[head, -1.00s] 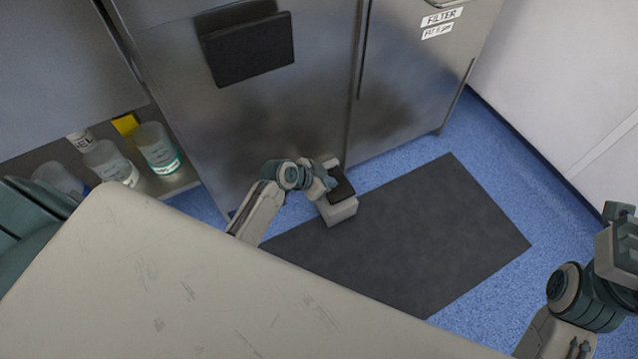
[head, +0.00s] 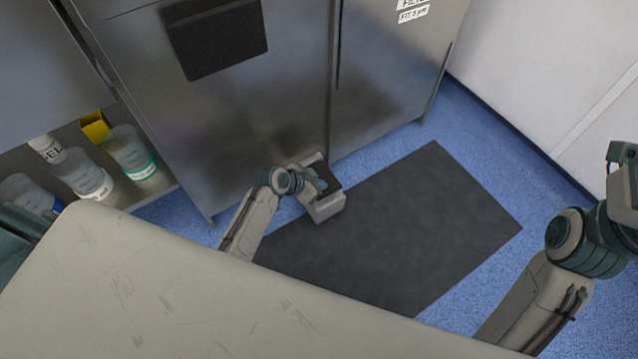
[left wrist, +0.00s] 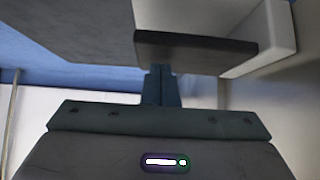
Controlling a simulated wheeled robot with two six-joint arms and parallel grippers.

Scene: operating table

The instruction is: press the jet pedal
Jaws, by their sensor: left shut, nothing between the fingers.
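The pedal (head: 328,208) is a small pale grey box with a dark top plate, standing on the floor mat in front of the steel cabinet. My left gripper (head: 319,184) is shut and empty, over the pedal and covering part of its top. In the left wrist view, the pedal's dark plate (left wrist: 205,50) and pale housing (left wrist: 272,35) lie just beyond the shut fingers (left wrist: 160,72). The fingertips overlap the plate's edge in the picture; I cannot tell whether they touch it. My right gripper (head: 622,170) is cut off at the right edge, well away from the pedal.
A pale operating table (head: 150,285) fills the front left, close to my left arm. The steel cabinet (head: 240,110) stands behind the pedal. Bottles (head: 130,155) sit on a low shelf at left. The dark mat (head: 420,230) is clear right of the pedal.

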